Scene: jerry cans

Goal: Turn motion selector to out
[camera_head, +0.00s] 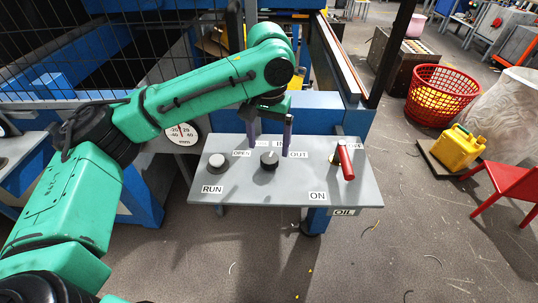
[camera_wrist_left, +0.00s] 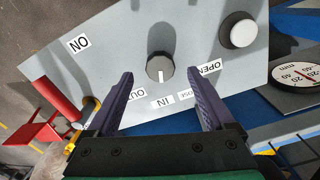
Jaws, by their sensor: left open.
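The motion selector is a dark round knob (camera_head: 269,161) on the sloping grey control panel (camera_head: 249,190). In the left wrist view the knob (camera_wrist_left: 160,67) has a white pointer mark that points towards the IN label (camera_wrist_left: 163,102). The OUT label (camera_wrist_left: 139,94) lies beside IN, partly covered by a finger; it also shows in the head view (camera_head: 299,154). My left gripper (camera_head: 269,150) is open above the panel, with its purple fingers spread either side of the knob. In the left wrist view the left gripper (camera_wrist_left: 160,75) holds nothing. My right gripper is not in view.
A white button (camera_head: 216,163) by RUN and a red lever (camera_head: 346,161) by ON share the panel. A round dial (camera_head: 181,136) stands left of it. A yellow jerry can (camera_head: 458,148), red basket (camera_head: 440,95) and red chair (camera_head: 508,184) stand at right. Open floor lies in front.

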